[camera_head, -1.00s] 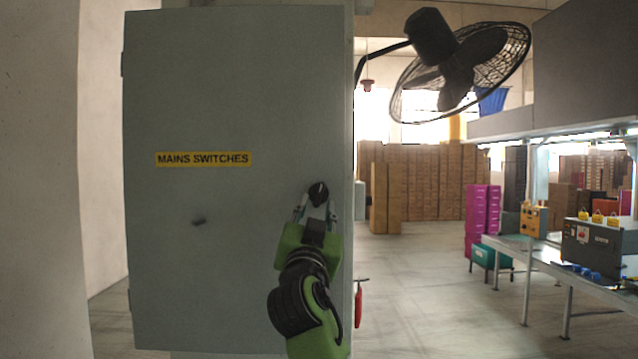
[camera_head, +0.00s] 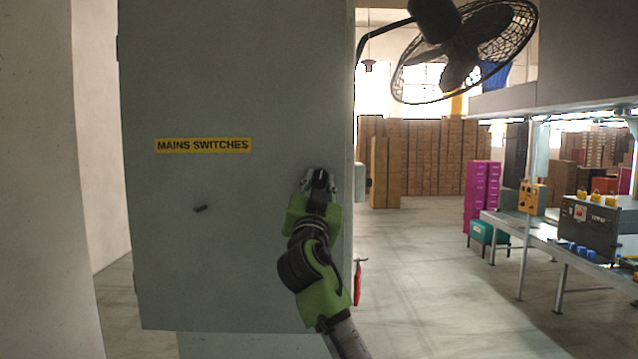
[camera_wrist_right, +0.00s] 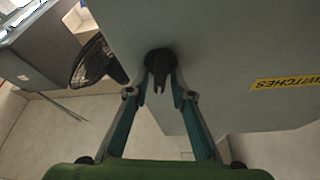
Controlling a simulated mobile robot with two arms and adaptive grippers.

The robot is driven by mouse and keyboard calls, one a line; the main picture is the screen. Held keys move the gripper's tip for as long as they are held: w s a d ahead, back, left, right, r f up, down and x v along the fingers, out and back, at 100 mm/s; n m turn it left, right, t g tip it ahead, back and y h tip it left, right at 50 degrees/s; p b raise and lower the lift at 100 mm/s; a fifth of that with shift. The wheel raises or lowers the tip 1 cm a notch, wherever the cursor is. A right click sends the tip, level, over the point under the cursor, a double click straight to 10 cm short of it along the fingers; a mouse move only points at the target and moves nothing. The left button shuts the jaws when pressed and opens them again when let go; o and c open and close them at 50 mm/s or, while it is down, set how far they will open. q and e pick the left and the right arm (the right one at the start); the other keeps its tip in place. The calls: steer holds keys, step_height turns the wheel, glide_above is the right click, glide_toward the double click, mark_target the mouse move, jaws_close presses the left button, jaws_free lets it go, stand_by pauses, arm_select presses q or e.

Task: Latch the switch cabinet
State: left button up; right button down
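The grey switch cabinet (camera_head: 230,260) stands at left-centre in the head view, with a yellow MAINS SWITCHES label (camera_head: 203,146) on its front. The front appears flat against the body; I see no gap. A black latch knob (camera_wrist_right: 160,66) sits near the right edge of the front, mostly covered by my gripper in the head view. My right gripper (camera_head: 320,182) is at the knob, one finger on either side. In the wrist view the fingers (camera_wrist_right: 157,82) lean in towards the knob; whether they press on it I cannot tell. My left gripper is not in view.
A black fan (camera_head: 465,50) is at upper right. A workbench (camera_head: 545,255) stands at right; the floor (camera_head: 430,270) between is clear.

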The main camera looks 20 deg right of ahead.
steer(key=shift+f, duration=0.1)
steer(key=shift+n+y+b, duration=0.35)
steer(key=shift+n+y, duration=0.05)
steer(key=shift+n, duration=0.8)
steer(key=c, duration=2.9)
jaws_free()
steer(key=shift+n+t+y, duration=0.5)
steer(key=shift+n+y, duration=0.2)
steer(key=shift+n, duration=0.5)
steer(key=shift+o, duration=0.2)
jaws_close()
steer(key=o, duration=0.8)
jaws_free()
